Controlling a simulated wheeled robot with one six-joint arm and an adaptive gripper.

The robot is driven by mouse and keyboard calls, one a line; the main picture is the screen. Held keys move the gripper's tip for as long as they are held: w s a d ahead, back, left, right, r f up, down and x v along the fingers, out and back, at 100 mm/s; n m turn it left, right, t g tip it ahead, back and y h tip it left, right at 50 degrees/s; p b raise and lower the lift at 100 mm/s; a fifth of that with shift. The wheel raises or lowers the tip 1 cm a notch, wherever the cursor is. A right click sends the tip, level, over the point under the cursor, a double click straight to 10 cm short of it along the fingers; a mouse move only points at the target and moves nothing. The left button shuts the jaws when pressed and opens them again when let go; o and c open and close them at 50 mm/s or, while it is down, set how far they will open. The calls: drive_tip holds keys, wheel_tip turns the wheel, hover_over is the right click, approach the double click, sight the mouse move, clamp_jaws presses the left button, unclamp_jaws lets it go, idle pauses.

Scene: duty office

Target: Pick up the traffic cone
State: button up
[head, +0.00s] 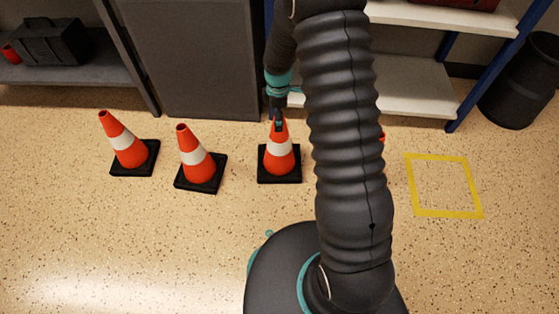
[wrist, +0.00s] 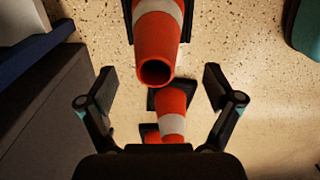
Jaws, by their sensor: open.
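Several orange traffic cones with white bands and black square bases stand upright on the floor. In the head view, one is at the left (head: 127,150), one beside it (head: 196,165), and one in the middle (head: 280,160). My gripper (head: 278,118) is at the top of the middle cone. In the wrist view, my gripper (wrist: 158,82) is open, with its fingers spread to either side. The nearest cone's open tip (wrist: 155,45) lies close to the gap between the fingertips, and no finger visibly touches it. Two more cones (wrist: 172,112) (wrist: 149,131) show beyond it.
A grey cabinet (head: 190,60) and white shelves (head: 415,85) with blue posts stand behind the cones. A small orange piece (head: 382,136) shows behind my arm. A yellow floor outline (head: 443,214) and a black bin (head: 522,80) are at the right. Front floor is clear.

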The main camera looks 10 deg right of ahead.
sight(279, 145)
drive_tip(key=shift+w+d+f+b, duration=0.1)
drive_tip(key=shift+f+b, duration=0.1)
drive_tip(key=shift+f, duration=1.15)
drive_tip(key=shift+w+d+f+b, duration=0.1)
drive_tip(key=shift+f+b, duration=0.05)
drive_tip(key=shift+f, duration=1.2)
clamp_jaws()
